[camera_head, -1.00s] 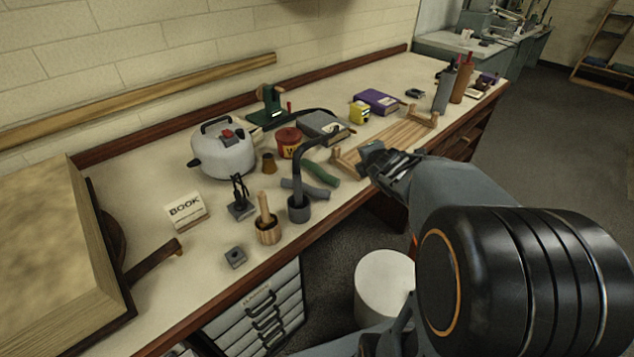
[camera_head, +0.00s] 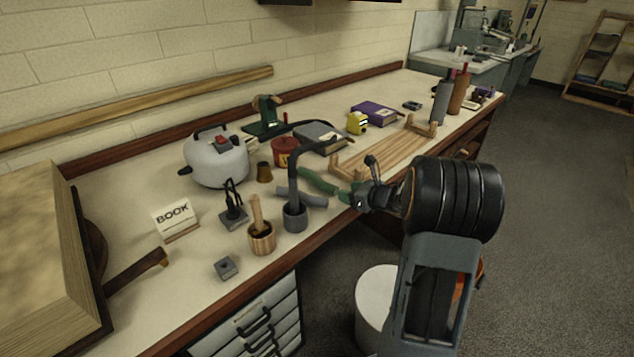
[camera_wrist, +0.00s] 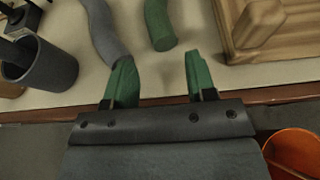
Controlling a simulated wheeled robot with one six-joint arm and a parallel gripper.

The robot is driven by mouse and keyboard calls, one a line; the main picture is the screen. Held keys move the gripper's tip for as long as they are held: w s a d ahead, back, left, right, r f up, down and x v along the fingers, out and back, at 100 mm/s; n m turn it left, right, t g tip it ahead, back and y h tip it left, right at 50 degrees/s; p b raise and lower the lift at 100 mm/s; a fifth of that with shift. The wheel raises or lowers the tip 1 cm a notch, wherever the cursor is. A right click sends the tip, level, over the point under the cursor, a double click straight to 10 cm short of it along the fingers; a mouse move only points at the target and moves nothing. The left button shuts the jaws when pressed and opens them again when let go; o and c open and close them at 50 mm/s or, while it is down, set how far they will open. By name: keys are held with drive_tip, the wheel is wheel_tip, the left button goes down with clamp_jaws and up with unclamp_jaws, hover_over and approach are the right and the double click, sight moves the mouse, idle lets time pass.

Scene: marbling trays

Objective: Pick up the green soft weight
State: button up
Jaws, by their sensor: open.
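The green soft weight (camera_head: 318,181) is a curved, sausage-like roll lying on the bench. In the wrist view its near end (camera_wrist: 160,27) shows ahead of my gripper, between the lines of the two fingers but beyond their tips. My gripper (camera_head: 352,197) is over the bench's front edge in the head view, close to the weight's right end. In the wrist view its two green-padded fingers (camera_wrist: 157,72) are apart with nothing between them. The far end of the weight is cut off in the wrist view.
A similar grey roll (camera_head: 303,195) lies just left of the green one. A dark grey cup (camera_head: 295,219) with a tall bent tool stands close by. A wooden rack (camera_head: 385,160) lies to the right. An orange bucket (camera_wrist: 297,150) is below the bench edge.

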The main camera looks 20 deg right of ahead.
sight(336, 188)
drive_tip(key=shift+x, duration=3.35)
drive_tip(key=shift+c, duration=0.3)
drive_tip(key=c, duration=0.7)
drive_tip(key=shift+c, duration=0.6)
drive_tip(key=shift+r, duration=0.15)
